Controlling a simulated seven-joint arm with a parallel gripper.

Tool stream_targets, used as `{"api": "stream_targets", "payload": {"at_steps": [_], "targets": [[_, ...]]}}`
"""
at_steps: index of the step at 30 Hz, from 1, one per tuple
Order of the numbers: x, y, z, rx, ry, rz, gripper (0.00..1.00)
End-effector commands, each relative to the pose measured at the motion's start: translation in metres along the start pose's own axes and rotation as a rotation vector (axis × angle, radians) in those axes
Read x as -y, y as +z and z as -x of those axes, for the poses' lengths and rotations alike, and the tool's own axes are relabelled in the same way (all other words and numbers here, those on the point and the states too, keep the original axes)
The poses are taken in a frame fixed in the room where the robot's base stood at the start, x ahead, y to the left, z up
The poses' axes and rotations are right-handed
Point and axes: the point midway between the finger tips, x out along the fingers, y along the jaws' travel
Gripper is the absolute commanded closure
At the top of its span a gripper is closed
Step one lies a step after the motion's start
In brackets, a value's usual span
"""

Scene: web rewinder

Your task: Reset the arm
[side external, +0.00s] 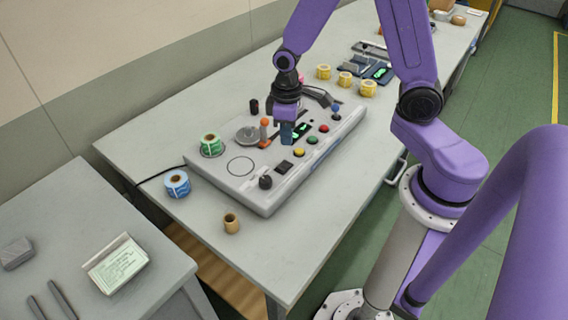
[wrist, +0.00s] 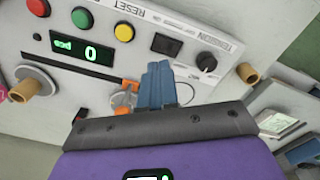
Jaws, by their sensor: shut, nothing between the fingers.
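My gripper (side external: 286,140) is shut and empty, its blue fingers pointing down over the grey machine (side external: 225,182). In the wrist view the fingertips (wrist: 158,70) overlap the panel between the green display (wrist: 85,52) and the black switch (wrist: 167,44). An orange-tipped lever (side external: 264,130) stands just left of the fingers in the side view. In the wrist view, the lever's orange part (wrist: 128,84) shows beside the fingers, partly hidden by them. I cannot tell whether they touch it. The yellow button (side external: 299,152) sits near the RESET lettering.
A green label roll (side external: 210,143) is on the machine. A blue roll (side external: 176,183) and a brown core (side external: 231,223) stand on the table.

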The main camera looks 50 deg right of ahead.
Motion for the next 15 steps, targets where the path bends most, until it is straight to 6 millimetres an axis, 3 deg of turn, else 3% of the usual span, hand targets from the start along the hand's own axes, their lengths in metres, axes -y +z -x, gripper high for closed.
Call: {"api": "stream_targets", "payload": {"at_steps": [4, 8, 15], "targets": [[0.009, 0.003, 0.008, -0.004, 0.0, 0.029, 1.0], [0.031, 0.014, 0.025, -0.012, 0.001, 0.101, 1.0], [0.077, 0.055, 0.063, -0.02, -0.001, 0.269, 1.0]]}}
